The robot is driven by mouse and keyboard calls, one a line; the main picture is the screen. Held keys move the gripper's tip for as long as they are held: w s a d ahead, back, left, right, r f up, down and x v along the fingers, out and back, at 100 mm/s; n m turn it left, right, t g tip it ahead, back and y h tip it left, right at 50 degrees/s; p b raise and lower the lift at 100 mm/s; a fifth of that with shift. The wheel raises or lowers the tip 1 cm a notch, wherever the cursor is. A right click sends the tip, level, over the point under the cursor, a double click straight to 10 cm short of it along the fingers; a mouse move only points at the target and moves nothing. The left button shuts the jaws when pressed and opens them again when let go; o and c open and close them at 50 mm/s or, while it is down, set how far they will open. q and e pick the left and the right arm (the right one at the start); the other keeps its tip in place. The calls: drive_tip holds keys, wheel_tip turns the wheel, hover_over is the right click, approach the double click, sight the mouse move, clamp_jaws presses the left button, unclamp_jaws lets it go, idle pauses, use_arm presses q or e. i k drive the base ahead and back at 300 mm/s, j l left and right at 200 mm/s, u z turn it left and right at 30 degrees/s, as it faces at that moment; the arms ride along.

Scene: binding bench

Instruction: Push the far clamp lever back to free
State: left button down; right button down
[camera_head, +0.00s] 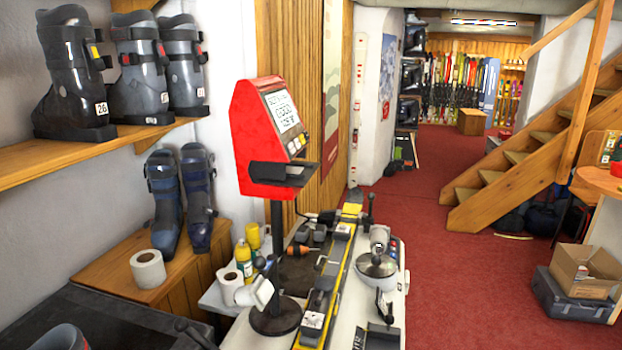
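A yellow and black ski (342,258) lies lengthwise on the light-topped binding bench (398,290). At its far end, on the right side, a thin dark lever with a black knob (371,203) stands roughly upright; it looks like the far clamp lever. A dark upright handle (384,306) stands at the bench's near right. Small size leaves the clamp jaws and their grip on the ski unclear. Neither of my grippers can be made out in this view.
A red display box (262,140) on a black post (277,245) rises at the bench's left. A round metallic device (376,264) sits right of the ski. Yellow bottles (244,262) and a paper roll (231,287) stand left.

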sight(371, 196)
drive_tip(key=l+z, duration=1.3)
drive_tip(key=z, duration=0.15)
drive_tip(key=i+l+z, duration=0.3)
drive_tip(key=i, duration=0.2)
drive_tip(key=i+l+z, duration=0.1)
drive_tip(key=i+z, duration=0.2)
drive_tip(key=i, duration=0.2)
drive_tip(key=i+j+u, duration=0.1)
drive_tip(key=i+u, duration=0.25)
drive_tip(key=i, duration=0.2)
drive_tip(key=i+u, duration=0.35)
drive_tip(key=i, duration=0.25)
drive_tip(key=i+l+u, duration=0.2)
drive_tip(key=i+u, duration=0.15)
drive_tip(key=i, duration=0.2)
